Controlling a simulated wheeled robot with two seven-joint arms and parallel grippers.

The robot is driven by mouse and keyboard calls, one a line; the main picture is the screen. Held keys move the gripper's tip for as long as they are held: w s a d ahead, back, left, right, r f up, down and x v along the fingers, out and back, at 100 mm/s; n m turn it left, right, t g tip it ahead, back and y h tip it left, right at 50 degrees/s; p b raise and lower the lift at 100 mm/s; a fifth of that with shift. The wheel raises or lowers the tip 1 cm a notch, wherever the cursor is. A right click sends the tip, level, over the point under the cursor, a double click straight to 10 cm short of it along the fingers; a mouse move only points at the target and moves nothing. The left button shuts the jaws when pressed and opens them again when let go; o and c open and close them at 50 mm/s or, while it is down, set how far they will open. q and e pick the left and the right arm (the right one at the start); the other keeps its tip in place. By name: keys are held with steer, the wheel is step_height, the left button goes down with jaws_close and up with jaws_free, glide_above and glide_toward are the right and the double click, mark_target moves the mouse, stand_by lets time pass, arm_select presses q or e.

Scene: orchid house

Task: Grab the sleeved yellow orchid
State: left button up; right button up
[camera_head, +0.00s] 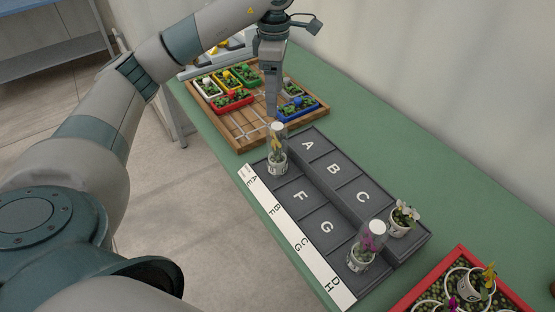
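The sleeved yellow orchid (278,152) stands upright in a white pot inside a clear sleeve. It is in the near-left corner compartment of the grey lettered tray (322,146), by the E on the white label strip (297,238). My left gripper (272,112) points down just above and behind the sleeve top in the picture. It is seen edge-on, so its finger opening and any contact with the sleeve cannot be made out. My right gripper is not in view.
A sleeved purple orchid (367,246) and an unsleeved white orchid (403,217) stand at the tray's right end. A wooden board (245,138) with small colored planters lies behind. A red crate (404,300) of potted orchids is at lower right. Compartments A, B, C, F and G are empty.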

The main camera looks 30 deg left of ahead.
mark_target(275, 124)
arm_select(q)
steer(key=shift+f, duration=0.2)
steer(key=shift+f, duration=0.9)
step_height(275, 124, down, 9)
steer(key=p, duration=0.3)
steer(key=shift+f, duration=0.6)
steer(key=shift+s+d+f+p, duration=0.1)
steer(key=shift+d+f+p, duration=0.2)
steer(key=shift+f+p, duration=0.55)
steer(key=shift+d+f+p, duration=0.25)
steer(key=shift+f+p, duration=0.7)
steer(key=shift+f, duration=0.8)
